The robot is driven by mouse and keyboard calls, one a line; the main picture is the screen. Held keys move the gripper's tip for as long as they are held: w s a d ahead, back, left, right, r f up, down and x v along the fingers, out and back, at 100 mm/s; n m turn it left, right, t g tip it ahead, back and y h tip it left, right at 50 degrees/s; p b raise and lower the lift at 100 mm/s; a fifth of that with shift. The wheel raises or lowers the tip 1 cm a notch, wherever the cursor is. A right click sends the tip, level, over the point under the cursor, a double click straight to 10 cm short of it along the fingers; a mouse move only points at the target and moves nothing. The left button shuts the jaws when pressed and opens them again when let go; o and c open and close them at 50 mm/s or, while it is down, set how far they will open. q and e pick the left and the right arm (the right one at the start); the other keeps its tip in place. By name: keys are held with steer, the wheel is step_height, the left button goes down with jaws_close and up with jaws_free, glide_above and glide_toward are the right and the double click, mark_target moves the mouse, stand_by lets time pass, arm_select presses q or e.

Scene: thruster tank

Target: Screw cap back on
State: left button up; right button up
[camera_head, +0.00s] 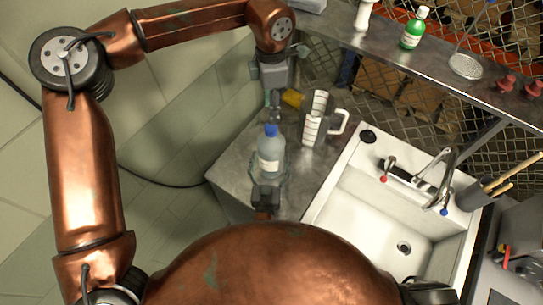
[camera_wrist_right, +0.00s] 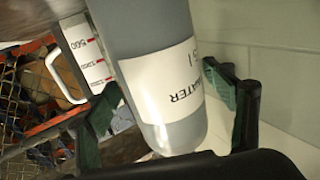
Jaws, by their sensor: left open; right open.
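A clear bottle (camera_head: 271,161) with a white label stands upright on the metal counter. A blue cap (camera_head: 269,131) shows at its top; I cannot tell how tightly it sits. My left gripper (camera_head: 273,104) is open and points down, just above the cap. My right gripper (camera_head: 268,183) is open at the near side of the bottle. In the right wrist view the bottle (camera_wrist_right: 160,50) has a label reading WATER and lies between the right gripper's two dark green fingers (camera_wrist_right: 172,95). The cap is outside that view.
A measuring jug (camera_head: 315,128) stands right of the bottle, with a yellow object (camera_head: 292,98) beside it. A white sink (camera_head: 335,203) is farther right.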

arm_select(q)
steer(key=shift+w+f, duration=0.1)
steer(key=shift+w, duration=0.05)
arm_select(e)
steer(key=shift+o, duration=1.1)
steer(key=shift+w, duration=0.8)
arm_select(q)
steer(key=shift+s+a, duration=0.1)
steer(key=shift+s, duration=0.1)
steer(key=shift+w, duration=0.1)
